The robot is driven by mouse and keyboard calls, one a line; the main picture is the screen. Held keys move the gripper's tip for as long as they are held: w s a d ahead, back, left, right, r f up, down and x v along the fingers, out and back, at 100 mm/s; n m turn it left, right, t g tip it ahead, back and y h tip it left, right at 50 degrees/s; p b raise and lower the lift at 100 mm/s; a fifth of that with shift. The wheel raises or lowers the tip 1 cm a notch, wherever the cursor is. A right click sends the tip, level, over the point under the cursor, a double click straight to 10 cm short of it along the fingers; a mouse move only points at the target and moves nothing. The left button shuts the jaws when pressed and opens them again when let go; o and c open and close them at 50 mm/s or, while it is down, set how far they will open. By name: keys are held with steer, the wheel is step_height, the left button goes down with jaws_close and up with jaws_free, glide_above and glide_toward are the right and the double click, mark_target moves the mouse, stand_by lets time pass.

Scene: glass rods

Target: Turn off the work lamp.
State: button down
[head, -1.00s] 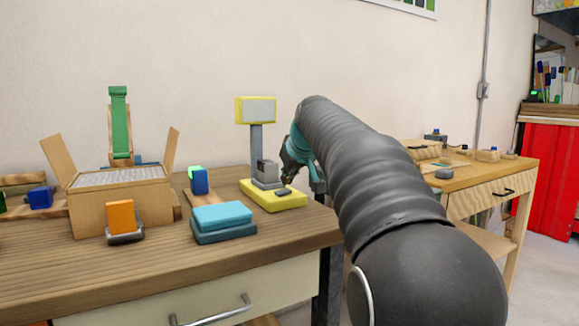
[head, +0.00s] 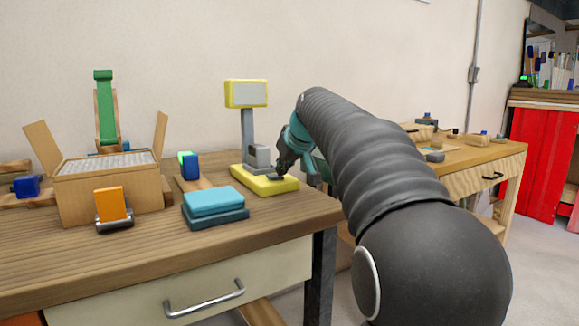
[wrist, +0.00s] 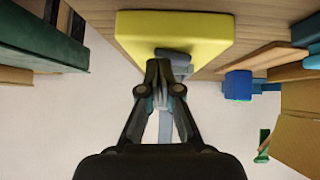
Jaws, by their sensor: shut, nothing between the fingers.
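The work lamp (head: 247,120) stands upright on the wooden bench, with a yellow base (head: 250,186), a grey post and a yellow-framed head (head: 246,93). The head's panel is pale grey and does not look brightly lit. A dark switch (head: 276,177) sits on the front right of the base. My gripper (head: 281,174) is shut and empty, its tips at or just above the switch; I cannot tell whether they touch. In the wrist view the shut fingertips (wrist: 158,66) overlap the yellow base (wrist: 175,32) and partly hide the grey parts behind them.
A blue sponge-like block (head: 214,203) lies left of the lamp. A cardboard box (head: 105,188) with open flaps and an orange block (head: 110,203) in a dark holder stand further left. A second bench (head: 450,165) is behind my arm at right.

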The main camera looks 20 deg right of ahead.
steer(key=shift+a+f, duration=0.2)
steer(key=shift+a, duration=0.1)
steer(key=shift+s+a+r, duration=0.1)
steer(key=shift+a, duration=0.55)
step_height(320, 180, up, 4)
steer(key=p, duration=0.4)
steer(key=shift+a+r, duration=0.1)
steer(key=shift+r, duration=0.05)
steer(key=v, duration=1)
